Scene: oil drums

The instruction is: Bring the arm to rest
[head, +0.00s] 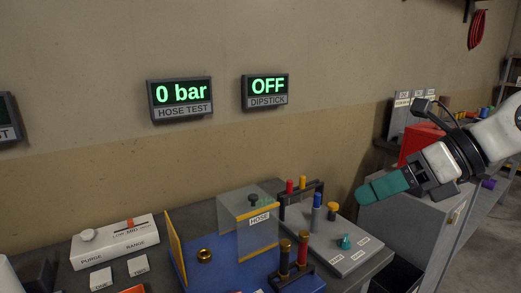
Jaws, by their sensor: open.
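My gripper (368,192) has teal fingers and hangs in the air at the right of the head view, at the end of my white and black arm. It points left and slightly down, seen from the side, so one finger mostly hides the other. It is open and I see nothing held in it. It is in front of the wall and the grey cabinet, up and right of the bench.
Below stands a bench with a blue board (225,268), a clear HOSE box (237,222), a grey peg plate (345,262) and a white control box (115,241). A grey cabinet (405,222) and red box (418,141) are near my arm. Wall displays read 0 bar (181,94) and OFF (267,88).

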